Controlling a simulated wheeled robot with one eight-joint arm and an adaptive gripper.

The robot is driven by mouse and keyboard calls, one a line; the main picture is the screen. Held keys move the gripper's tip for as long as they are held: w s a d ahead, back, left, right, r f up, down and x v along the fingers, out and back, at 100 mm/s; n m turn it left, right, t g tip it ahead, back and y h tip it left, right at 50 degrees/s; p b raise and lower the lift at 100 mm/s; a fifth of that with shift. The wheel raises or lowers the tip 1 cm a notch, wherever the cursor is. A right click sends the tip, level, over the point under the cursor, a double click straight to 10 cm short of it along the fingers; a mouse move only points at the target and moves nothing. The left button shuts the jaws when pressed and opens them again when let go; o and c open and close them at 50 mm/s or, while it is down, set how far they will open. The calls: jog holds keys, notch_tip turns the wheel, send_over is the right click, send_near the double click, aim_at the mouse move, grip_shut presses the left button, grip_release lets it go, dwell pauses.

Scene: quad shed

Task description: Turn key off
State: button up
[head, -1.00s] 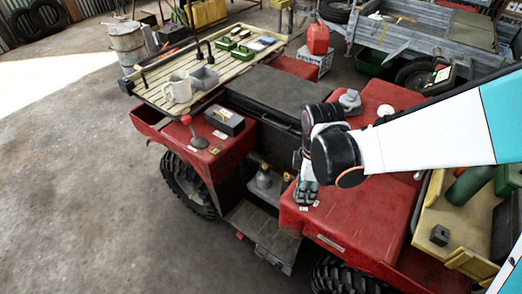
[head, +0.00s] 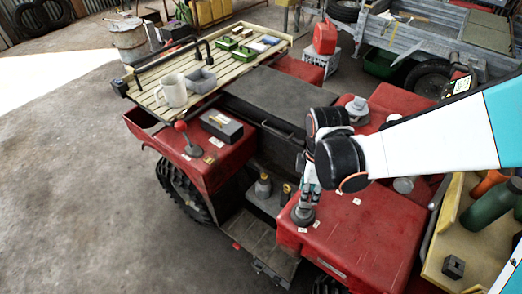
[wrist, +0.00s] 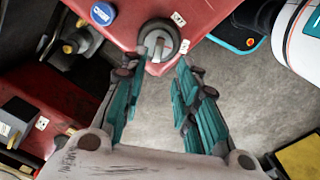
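The key switch (wrist: 158,42) is a round grey disc with a lighter key grip across its middle, on the edge of the red quad body in the wrist view. In the head view the switch (head: 302,216) is a dark round piece on the front corner of the red panel. My gripper (wrist: 158,78) is open and empty, its two teal-padded fingers apart. The fingertips are just short of the switch, one on either side of its line. In the head view my gripper (head: 304,200) points down at the switch, partly hidden by my arm. I cannot tell whether it touches.
A blue round cap (wrist: 102,13) is left of the switch in the wrist view. A red-knobbed lever (head: 186,136) and a black box (head: 222,126) stand on the opposite red panel. A yellow tray (head: 450,246) with bottles is at the right. Concrete floor is clear at left.

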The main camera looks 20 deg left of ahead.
notch_tip(320, 180, down, 8)
jog(key=b, duration=0.6)
jog(key=shift+w, duration=0.15)
grip_shut()
